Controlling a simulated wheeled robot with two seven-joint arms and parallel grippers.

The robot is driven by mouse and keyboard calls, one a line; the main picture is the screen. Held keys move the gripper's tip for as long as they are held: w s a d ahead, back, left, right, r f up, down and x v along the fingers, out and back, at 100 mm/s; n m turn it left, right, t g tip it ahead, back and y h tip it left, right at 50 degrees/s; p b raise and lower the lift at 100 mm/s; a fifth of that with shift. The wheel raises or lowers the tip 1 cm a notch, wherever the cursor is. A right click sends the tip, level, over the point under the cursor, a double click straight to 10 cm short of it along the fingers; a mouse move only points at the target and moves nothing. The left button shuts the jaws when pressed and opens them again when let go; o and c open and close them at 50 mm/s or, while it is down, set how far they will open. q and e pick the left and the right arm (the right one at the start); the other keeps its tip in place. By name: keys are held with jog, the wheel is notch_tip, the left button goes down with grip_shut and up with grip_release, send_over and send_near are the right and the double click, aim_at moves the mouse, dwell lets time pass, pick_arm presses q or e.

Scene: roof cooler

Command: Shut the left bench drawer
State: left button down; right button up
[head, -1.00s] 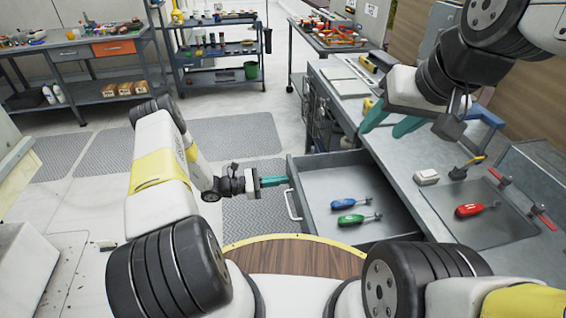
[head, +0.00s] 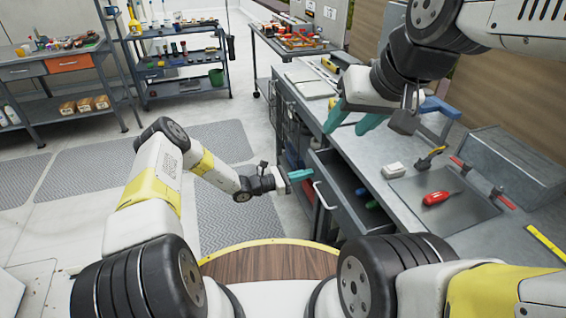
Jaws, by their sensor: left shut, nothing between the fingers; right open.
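The grey bench drawer (head: 340,200) stands partly open from the bench, its pale handle (head: 322,196) facing left. Inside, parts of a blue screwdriver (head: 361,192) and a green screwdriver (head: 372,204) show; the rest is hidden under the benchtop. My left gripper (head: 301,174) is shut and empty, its teal fingers at the drawer front near the handle's top end. I cannot tell whether they touch it. My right gripper (head: 352,117) is open and empty above the bench.
A tool cart (head: 300,45) stands behind the bench.

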aim_at(332, 175)
pick_arm(q)
jog(key=x, duration=1)
jog(key=shift+d, duration=0.3)
jog(key=shift+w+d, duration=0.1)
jog(key=shift+d, duration=0.15)
jog(key=shift+d+r, duration=0.1)
jog(key=shift+r, duration=0.05)
